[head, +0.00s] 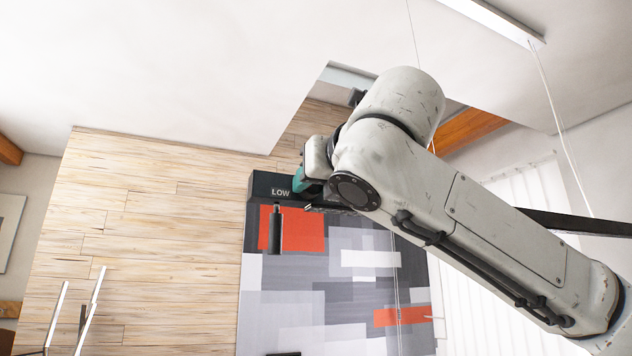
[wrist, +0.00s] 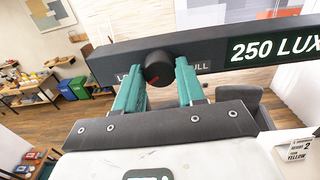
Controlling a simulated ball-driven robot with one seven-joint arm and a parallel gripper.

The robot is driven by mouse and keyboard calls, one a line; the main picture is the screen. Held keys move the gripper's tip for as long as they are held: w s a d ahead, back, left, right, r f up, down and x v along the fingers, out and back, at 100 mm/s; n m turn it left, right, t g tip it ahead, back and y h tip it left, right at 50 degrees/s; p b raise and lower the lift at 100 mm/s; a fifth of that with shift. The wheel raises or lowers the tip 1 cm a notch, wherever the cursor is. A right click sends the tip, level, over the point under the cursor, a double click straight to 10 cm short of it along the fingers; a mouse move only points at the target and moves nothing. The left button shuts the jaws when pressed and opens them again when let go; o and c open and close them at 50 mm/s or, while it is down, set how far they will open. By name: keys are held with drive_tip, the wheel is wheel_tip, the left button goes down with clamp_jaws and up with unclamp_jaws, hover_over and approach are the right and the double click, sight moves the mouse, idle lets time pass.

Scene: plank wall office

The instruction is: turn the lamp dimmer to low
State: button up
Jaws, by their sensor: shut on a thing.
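The dimmer knob (wrist: 158,68) is a round dark knob on the front of a long black bar (wrist: 112,64) in the wrist view. A small red mark shows low on the knob. Labels beside it are partly covered; an L shows on the left and ULL on the right. A lit readout (wrist: 275,46) on the bar says 250 LUX. My gripper (wrist: 160,76) has its teal fingers on either side of the knob and is shut on it. In the head view my gripper (head: 299,181) is at the black bar (head: 262,184), right of the word LOW; my arm hides the knob there.
A dark cylinder (head: 275,232) hangs below the bar, in front of a grey and red patterned panel (head: 335,285). Plank wall (head: 150,230) lies to the left. The wrist view shows a blue bin (wrist: 70,90), a cluttered table (wrist: 25,88) and a dark chair (wrist: 240,105) far below.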

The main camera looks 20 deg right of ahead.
drive_tip(key=o, duration=1)
drive_tip(key=shift+o, duration=0.2)
drive_tip(key=s+b, duration=0.4)
drive_tip(key=s, duration=0.6)
drive_tip(key=shift+s, duration=0.35)
